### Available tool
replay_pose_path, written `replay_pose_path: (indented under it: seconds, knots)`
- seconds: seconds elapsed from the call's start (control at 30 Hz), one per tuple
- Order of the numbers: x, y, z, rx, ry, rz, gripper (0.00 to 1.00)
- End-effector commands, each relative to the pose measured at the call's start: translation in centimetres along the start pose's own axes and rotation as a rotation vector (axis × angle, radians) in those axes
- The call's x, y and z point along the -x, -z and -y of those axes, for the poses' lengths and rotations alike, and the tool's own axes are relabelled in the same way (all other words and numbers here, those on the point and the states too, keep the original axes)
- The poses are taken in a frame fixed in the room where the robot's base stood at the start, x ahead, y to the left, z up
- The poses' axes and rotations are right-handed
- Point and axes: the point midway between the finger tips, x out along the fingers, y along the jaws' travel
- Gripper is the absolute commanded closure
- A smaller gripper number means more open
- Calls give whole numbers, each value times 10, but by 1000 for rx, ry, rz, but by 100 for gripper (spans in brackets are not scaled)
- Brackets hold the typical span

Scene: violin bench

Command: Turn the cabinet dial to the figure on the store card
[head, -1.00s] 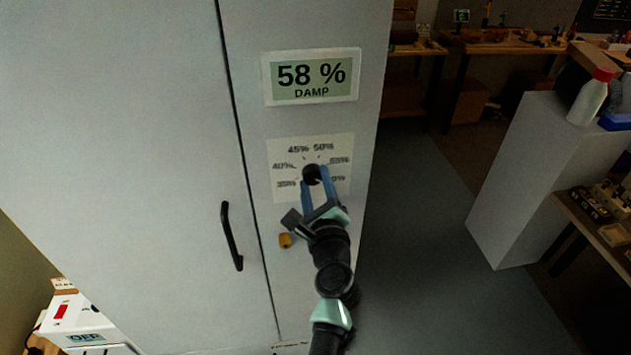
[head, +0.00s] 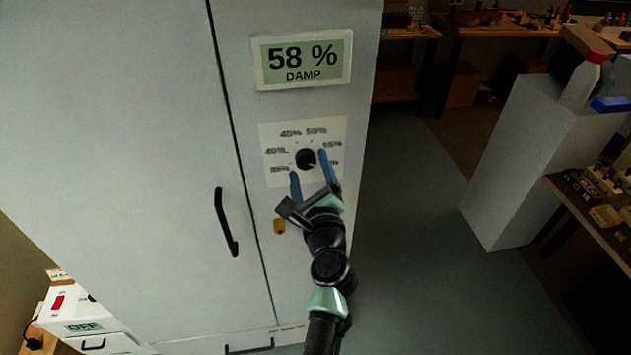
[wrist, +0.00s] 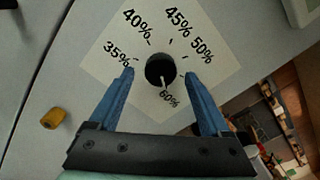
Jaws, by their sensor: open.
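The cabinet dial (head: 306,159) is a round black knob on a white scale plate (head: 274,140) on the grey cabinet front. Its scale reads from 35% round to 60%. In the wrist view the knob (wrist: 159,69) has a pale mark on its lower side, towards the 60% figure. My gripper (head: 309,164) is open, its blue fingers on either side of the knob, with a gap showing on both sides in the wrist view (wrist: 158,74). The right finger hides the 55% figure there. I cannot make out a store card with a readable figure.
A display (head: 302,60) above the dial reads 58 % DAMP. A black door handle (head: 226,222) is left of the dial, and a small yellow knob (head: 279,226) below it. A white pedestal (head: 510,170) with a bottle stands right. Floor between is clear.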

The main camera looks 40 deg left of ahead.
Motion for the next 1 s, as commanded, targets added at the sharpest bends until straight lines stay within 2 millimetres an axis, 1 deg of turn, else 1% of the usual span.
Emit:
replay_pose_path:
  seconds: [0.17, 0.4, 0.6, 0.7, 0.8, 1.0]
  knots:
    - [29, 2, -1, 0, 1, -3, 19]
    - [76, 3, -1, 0, 3, -5, 19]
    - [106, 3, -1, -1, 2, -4, 19]
    - [116, 2, -1, -1, 1, -3, 19]
    - [120, 1, 0, 0, 1, -2, 19]
    - [122, 0, 0, 0, 1, -2, 19]
